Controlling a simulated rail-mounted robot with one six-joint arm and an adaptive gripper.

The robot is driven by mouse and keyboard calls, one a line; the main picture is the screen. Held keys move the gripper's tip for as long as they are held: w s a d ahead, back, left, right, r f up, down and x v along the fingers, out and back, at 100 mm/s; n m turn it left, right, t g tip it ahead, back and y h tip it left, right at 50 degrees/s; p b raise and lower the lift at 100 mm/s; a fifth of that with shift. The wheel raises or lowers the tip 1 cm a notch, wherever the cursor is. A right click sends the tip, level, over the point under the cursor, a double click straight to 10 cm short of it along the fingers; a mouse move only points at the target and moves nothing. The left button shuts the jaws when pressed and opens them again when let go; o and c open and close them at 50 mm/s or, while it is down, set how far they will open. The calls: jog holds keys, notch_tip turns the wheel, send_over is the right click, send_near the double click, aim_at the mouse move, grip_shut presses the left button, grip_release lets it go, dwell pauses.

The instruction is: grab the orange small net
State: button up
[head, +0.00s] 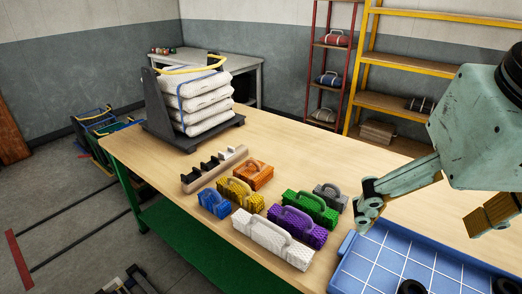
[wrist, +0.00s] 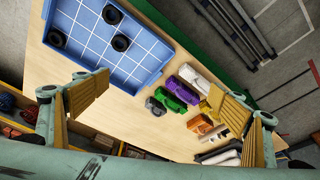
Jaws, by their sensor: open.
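The orange small net (head: 253,176) is a bundle with a handle on top. It lies on the wooden table behind the yellow net (head: 240,192), beside a tan rack (head: 215,168). In the wrist view the orange net (wrist: 199,125) shows just left of my right-hand finger, apart from it. My gripper (head: 430,212) is open and empty, above the table's right side near the blue tray.
A blue gridded tray (head: 385,255) holds dark rings at the right. A stack of white sacks (head: 200,100) stands at the back left.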

jog(key=w+a+r+m+p, duration=0.2)
jog(key=w+a, duration=0.1)
jog(key=w, duration=1.4)
jog(key=m+h+p, duration=0.2)
jog(key=m+p, duration=0.2)
send_over(253, 169)
jog(key=s+a, duration=0.3)
jog(key=s, duration=0.1)
notch_tip(253, 169, down, 26)
jog(key=shift+f, duration=0.2)
jog(key=shift+w+d+f, duration=0.1)
jog(key=shift+d, duration=0.05)
jog(key=shift+x, duration=4.2)
jog(key=shift+d+b, duration=0.1)
jog(key=shift+b, duration=0.2)
jog(key=shift+b+x, duration=0.35)
jog(key=shift+x, duration=2.25)
